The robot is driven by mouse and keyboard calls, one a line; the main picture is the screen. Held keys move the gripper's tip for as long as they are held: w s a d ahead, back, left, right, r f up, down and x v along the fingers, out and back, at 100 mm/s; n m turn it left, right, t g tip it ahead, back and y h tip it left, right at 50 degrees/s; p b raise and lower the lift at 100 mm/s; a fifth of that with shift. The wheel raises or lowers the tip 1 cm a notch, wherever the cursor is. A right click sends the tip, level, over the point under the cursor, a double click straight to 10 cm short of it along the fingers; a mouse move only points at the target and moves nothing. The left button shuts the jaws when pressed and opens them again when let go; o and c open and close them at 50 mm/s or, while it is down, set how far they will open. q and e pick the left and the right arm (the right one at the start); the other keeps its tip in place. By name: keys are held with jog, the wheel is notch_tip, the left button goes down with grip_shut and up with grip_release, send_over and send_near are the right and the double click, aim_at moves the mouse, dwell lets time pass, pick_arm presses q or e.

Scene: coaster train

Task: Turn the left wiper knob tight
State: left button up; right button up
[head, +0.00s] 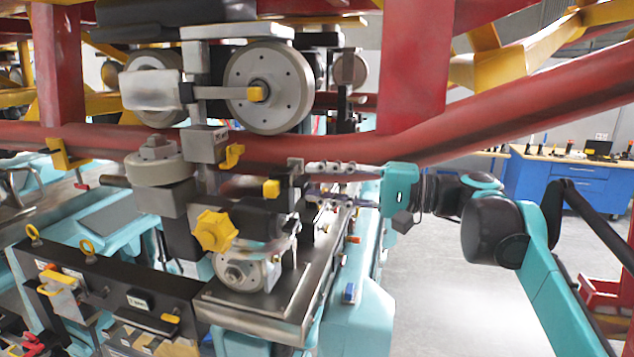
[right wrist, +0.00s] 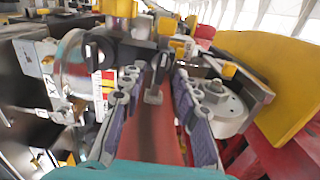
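A yellow star-shaped knob (head: 214,231) sits on the front of a dark cylinder in the head view, above a grey metal wheel (head: 229,272). I cannot tell for sure whether it is the left wiper knob. My right gripper (head: 308,182) is to the right of this knob and higher in the picture, pointing left. Its two fingers are spread apart. In the right wrist view my right gripper (right wrist: 152,85) shows its fingers on either side of a red rail (right wrist: 150,130), with a small grey block between the tips. Nothing is clearly held. My left gripper is not in view.
A thick red rail (head: 500,127) runs across the head view, close above my right gripper. A large grey wheel (head: 268,87) and a metal plate (head: 262,308) belong to the train. Blue workbenches (head: 580,180) stand far right. Floor is clear below my right arm.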

jog(key=v, duration=1.1)
jog(key=s+a+f+h+b, duration=0.25)
jog(key=f+b, duration=0.35)
jog(key=f, duration=0.7)
jog(key=s+a+f+h+b, duration=0.1)
jog(key=s+f+h+b, duration=0.15)
jog(key=f+b, duration=0.75)
jog(key=s+a+f+h+b, duration=0.1)
jog(key=a+f+h+b, duration=0.15)
jog(key=f, duration=1.45)
jog(key=s+d+f+n+h+b, duration=0.1)
jog(key=s+d+f+h+b, duration=0.2)
jog(key=f, duration=1)
jog(key=s+d+f+n+t+h+b, duration=0.1)
jog(key=s+d+f+h+b, duration=0.2)
jog(key=f+b, duration=0.6)
jog(key=s+d+f+n+h+b, duration=0.2)
jog(key=f+b, duration=0.4)
jog(key=f, duration=1.1)
jog(key=shift+s+d+f+t+h, duration=0.3)
jog(key=shift+s+d+f+h, duration=0.1)
jog(key=shift+d+h, duration=0.5)
